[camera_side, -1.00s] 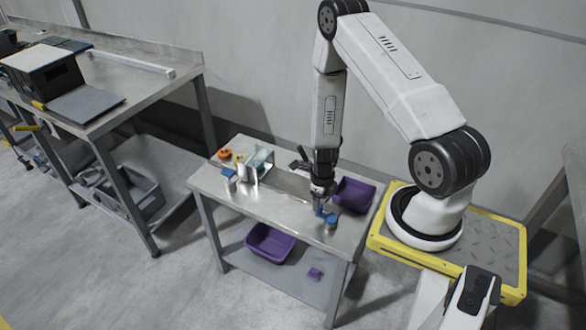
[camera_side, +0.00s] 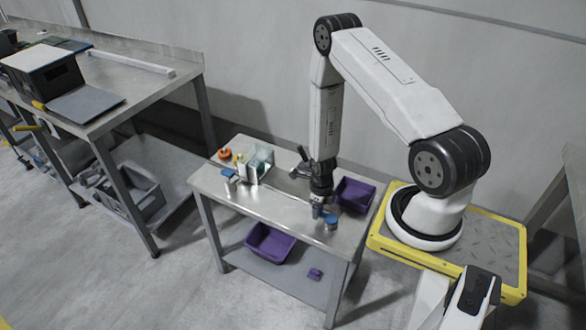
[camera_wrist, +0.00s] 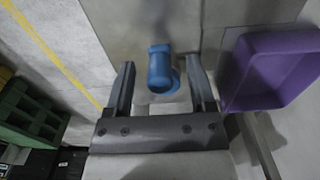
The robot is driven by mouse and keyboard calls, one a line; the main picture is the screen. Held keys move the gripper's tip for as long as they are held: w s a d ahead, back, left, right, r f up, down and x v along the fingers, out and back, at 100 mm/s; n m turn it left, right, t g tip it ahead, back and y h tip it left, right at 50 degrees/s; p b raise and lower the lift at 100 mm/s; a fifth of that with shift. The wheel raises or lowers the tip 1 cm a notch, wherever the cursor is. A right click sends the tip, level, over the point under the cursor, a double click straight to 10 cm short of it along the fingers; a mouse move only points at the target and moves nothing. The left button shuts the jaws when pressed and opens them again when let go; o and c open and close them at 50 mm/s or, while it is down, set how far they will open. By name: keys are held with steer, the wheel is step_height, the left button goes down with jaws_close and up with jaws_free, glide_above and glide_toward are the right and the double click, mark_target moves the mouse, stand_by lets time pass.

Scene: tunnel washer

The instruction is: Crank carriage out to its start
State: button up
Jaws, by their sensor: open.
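A blue crank knob (camera_wrist: 160,68) shows in the wrist view between the two fingers of my gripper (camera_wrist: 161,78), with gaps on both sides. My gripper is open and points down. In the side view, my gripper (camera_side: 319,207) is low over the right end of the steel table, and the blue knob (camera_side: 331,220) is just beside its tip. The washer (camera_side: 258,162), with a clear panel, stands at the table's left end. Small blue and yellow parts sit beside it; I cannot tell which is the carriage.
A purple bin (camera_side: 354,194) stands on the steel table (camera_side: 275,205) close right of my gripper; it also shows in the wrist view (camera_wrist: 262,72). An orange item (camera_side: 225,154) is at the far left corner. Another purple bin (camera_side: 270,242) is on the lower shelf.

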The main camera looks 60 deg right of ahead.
steer(key=c, duration=0.9)
steer(key=shift+o, duration=0.2)
steer(key=shift+a, duration=0.15)
steer(key=shift+s+a, duration=0.25)
steer(key=shift+a, duration=0.35)
steer(key=shift+s+a, duration=0.2)
steer(key=shift+a, duration=0.35)
steer(key=shift+s, duration=0.1)
steer(key=shift+s+a, duration=0.75)
steer(key=shift+s, duration=0.25)
